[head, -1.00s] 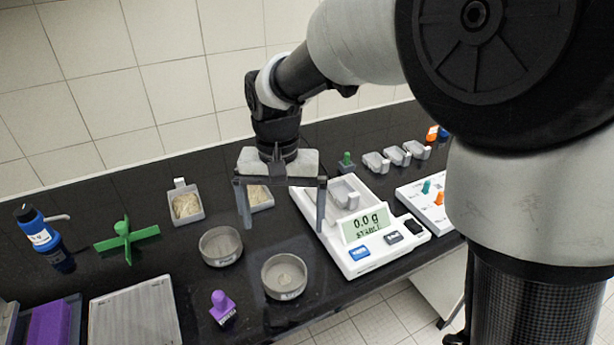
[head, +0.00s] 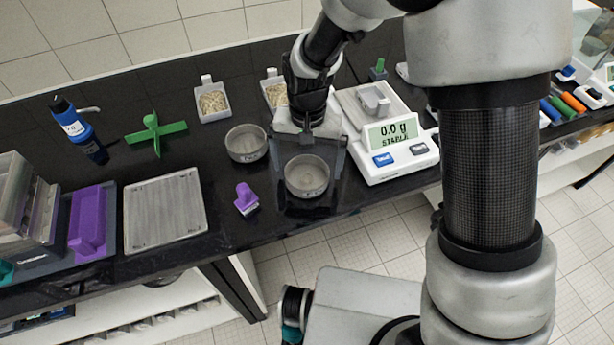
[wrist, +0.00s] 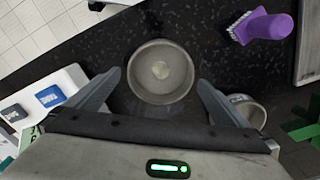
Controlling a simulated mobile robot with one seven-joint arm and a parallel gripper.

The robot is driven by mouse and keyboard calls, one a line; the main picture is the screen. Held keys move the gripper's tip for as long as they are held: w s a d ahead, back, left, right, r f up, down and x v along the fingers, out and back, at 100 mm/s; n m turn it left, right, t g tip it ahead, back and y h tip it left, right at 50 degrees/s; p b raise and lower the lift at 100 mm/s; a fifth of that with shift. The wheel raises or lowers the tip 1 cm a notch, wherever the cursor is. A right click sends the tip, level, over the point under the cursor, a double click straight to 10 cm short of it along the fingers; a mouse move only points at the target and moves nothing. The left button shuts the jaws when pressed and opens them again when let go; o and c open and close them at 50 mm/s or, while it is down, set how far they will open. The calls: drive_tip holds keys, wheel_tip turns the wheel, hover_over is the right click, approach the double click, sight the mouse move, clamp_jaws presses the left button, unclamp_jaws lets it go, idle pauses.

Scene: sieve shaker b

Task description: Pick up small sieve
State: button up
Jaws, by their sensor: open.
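Two round grey metal pans that look like sieves stand on the black bench. The nearer one (head: 308,178) has a small pale disc in its middle; the other (head: 246,143) stands to its upper left. I cannot tell for sure which is called small. My gripper (head: 306,160) is open and empty, pointing down over the nearer pan. In the wrist view that pan (wrist: 161,72) lies between and just beyond the two spread fingers, apart from both. The other pan (wrist: 246,108) is partly hidden behind the finger on the right.
A purple-handled brush (head: 246,198) lies left of the nearer pan. A white scale (head: 392,150) reading 0.0 g stands close on the right. A green cross-shaped piece (head: 155,130), a blue bottle (head: 72,122) and a flat grey plate (head: 165,212) are further left.

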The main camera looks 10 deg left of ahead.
sight(307, 177)
wheel_tip(307, 177, down, 2)
drive_tip(key=shift+f, duration=0.15)
drive_tip(key=c, duration=1.2)
